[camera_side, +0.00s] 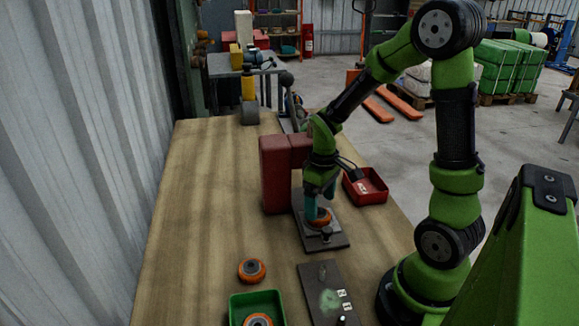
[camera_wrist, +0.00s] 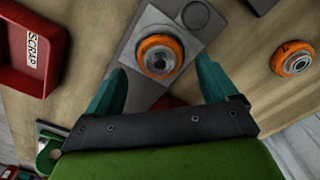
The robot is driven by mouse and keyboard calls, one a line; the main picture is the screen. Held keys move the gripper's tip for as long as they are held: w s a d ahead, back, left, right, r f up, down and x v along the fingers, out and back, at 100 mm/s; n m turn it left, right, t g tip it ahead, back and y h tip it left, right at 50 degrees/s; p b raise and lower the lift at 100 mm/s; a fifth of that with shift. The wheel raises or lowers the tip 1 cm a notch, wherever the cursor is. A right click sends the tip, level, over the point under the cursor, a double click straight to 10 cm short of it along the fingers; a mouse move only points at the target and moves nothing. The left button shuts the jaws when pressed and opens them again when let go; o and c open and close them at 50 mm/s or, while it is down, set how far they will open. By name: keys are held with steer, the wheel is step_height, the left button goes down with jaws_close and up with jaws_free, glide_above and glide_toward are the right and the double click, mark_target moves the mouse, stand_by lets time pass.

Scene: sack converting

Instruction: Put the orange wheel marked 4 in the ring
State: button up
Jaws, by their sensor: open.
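An orange wheel with a grey hub (camera_side: 319,217) lies flat on the grey plate (camera_side: 338,240) of the red press; it also shows in the wrist view (camera_wrist: 160,57). My gripper (camera_side: 318,205) is open just above this wheel. In the wrist view, its teal fingers (camera_wrist: 161,68) stand apart, one toward each side of the wheel. A second orange wheel (camera_side: 252,270) lies on the bare table, also in the wrist view (camera_wrist: 292,58), with a dark mark too small to read. A third (camera_side: 257,320) is in the green bin. I cannot make out a separate ring under the first wheel.
The red press body (camera_side: 284,172) stands close to the left of my gripper. A red tray (camera_side: 368,188) labelled SCRAP (camera_wrist: 32,45) lies to the right. The green bin (camera_side: 243,303) and a dark plate with labels (camera_side: 312,278) are in front. The table's left part is clear.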

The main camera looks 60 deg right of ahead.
mark_target(320, 211)
step_height(320, 211, up, 9)
steer(key=s+a+r+m+t+y, duration=0.1)
steer(key=s+a+r+m+t, duration=0.1)
steer(key=a, duration=0.4)
steer(key=s+a+r+m+t+y, duration=0.1)
steer(key=s+a+r+m+t, duration=0.1)
steer(key=a+r+t, duration=0.3)
step_height(320, 211, up, 2)
steer(key=s+a, duration=0.1)
steer(key=a, duration=0.1)
steer(key=shift+a+r, duration=0.15)
steer(key=shift+a, duration=0.15)
